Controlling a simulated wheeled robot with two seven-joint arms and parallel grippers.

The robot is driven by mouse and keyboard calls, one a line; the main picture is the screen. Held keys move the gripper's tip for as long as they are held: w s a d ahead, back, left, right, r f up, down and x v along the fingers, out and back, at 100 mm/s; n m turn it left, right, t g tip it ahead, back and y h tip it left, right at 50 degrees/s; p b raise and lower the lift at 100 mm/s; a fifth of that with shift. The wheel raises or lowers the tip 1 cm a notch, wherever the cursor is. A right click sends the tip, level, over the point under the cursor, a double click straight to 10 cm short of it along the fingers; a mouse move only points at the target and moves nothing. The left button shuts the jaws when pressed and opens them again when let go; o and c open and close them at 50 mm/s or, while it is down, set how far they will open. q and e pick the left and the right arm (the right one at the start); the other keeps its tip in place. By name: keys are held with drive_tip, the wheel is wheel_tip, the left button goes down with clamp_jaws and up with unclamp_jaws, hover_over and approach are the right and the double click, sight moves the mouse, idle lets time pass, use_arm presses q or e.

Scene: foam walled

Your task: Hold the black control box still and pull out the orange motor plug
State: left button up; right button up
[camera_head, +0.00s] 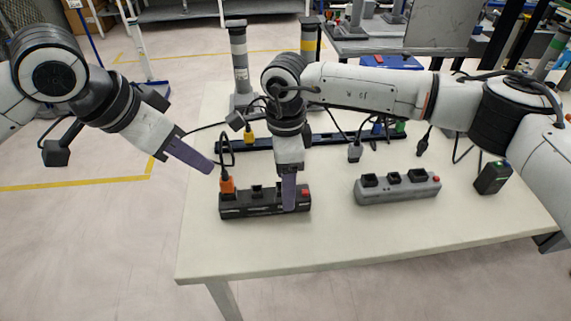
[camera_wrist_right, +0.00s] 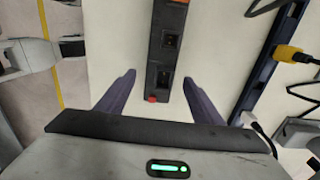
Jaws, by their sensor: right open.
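The black control box (camera_head: 265,209) lies on the table, with a red button at its right end. The orange motor plug (camera_head: 227,184) stands upright in its left end, with a black cable looping up from it. My left gripper (camera_head: 207,166) is up and left of the plug, apart from it; its fingers overlap side-on, so their gap is hidden. My right gripper (camera_head: 289,205) points down at the box's right part. In the right wrist view its open fingers (camera_wrist_right: 160,78) lie either side of the box (camera_wrist_right: 165,55), with gaps; only the plug's edge (camera_wrist_right: 180,1) shows.
A grey box (camera_head: 398,188) with several sockets and a red button lies to the right on the table (camera_head: 340,245). A dark blue rail (camera_head: 330,138), with a yellow plug (camera_head: 249,134), runs behind. A black charger-like block (camera_head: 492,178) is at the far right. The front tabletop is clear.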

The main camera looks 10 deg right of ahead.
sight(224, 172)
drive_tip(key=shift+f, duration=1.6)
drive_tip(key=c, duration=1.3)
use_arm(q)
wheel_tip(224, 172, up, 4)
drive_tip(key=d+n+y, duration=0.2)
drive_tip(key=x, duration=1.2)
use_arm(e)
drive_tip(key=shift+r, duration=0.1)
